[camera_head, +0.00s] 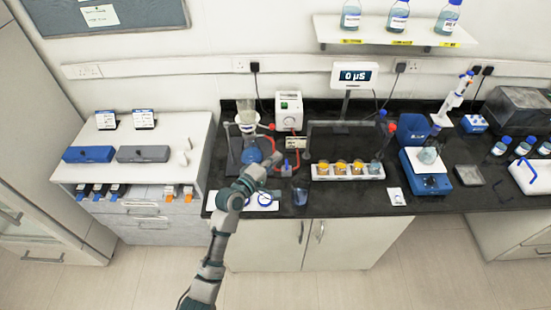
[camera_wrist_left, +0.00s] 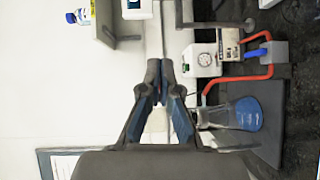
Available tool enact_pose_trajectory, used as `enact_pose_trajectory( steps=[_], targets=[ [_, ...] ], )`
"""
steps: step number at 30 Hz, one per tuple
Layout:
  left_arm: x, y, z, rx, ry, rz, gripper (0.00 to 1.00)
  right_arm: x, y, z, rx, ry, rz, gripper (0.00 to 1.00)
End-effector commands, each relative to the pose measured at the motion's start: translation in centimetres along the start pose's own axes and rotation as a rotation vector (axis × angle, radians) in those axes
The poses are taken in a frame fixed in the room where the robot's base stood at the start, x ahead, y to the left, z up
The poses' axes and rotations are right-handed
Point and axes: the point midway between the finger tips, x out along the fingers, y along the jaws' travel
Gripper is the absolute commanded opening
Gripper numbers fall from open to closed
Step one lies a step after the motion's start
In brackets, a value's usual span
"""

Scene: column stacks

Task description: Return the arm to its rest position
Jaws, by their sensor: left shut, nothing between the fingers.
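My left arm reaches up from the bottom of the head view. Its gripper (camera_head: 268,163) is over the front part of the black bench, in front of the filter flask (camera_head: 251,153) with blue liquid. In the left wrist view the gripper (camera_wrist_left: 160,68) has its two fingertips together, with nothing between them. There the flask (camera_wrist_left: 245,114) with red tubing is to the right of the fingers. My right gripper is in neither view.
A white pump box (camera_head: 289,109) is behind. A blue stirrer (camera_head: 426,178) stands further right. The floor in front is clear.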

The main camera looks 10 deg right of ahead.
Motion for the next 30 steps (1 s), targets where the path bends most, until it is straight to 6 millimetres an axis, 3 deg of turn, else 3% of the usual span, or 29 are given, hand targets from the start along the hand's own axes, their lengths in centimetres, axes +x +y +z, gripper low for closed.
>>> enact_pose_trajectory(
  steps=[10, 14, 17, 21, 24, 30],
  targets=[
    [-0.2, -0.2, -0.1, 0.005, 0.002, -0.004, 0.00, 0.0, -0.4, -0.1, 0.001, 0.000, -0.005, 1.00],
    [-1.8, -3.1, 0.3, 0.069, 0.007, -0.072, 0.00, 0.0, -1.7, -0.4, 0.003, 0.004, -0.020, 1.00],
    [-5.4, -8.0, 0.8, 0.191, 0.007, -0.199, 0.00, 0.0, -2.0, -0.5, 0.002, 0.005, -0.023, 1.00],
    [-13.8, -16.1, 1.8, 0.420, -0.032, -0.456, 0.00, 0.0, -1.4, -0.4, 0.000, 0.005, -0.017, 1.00],
    [-20.4, -20.7, 2.7, 0.568, -0.094, -0.645, 0.00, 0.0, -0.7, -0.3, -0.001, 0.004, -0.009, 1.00],
    [-30.6, -25.2, 4.2, 0.746, -0.232, -0.909, 0.00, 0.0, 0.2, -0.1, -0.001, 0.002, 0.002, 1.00]
  ],
)
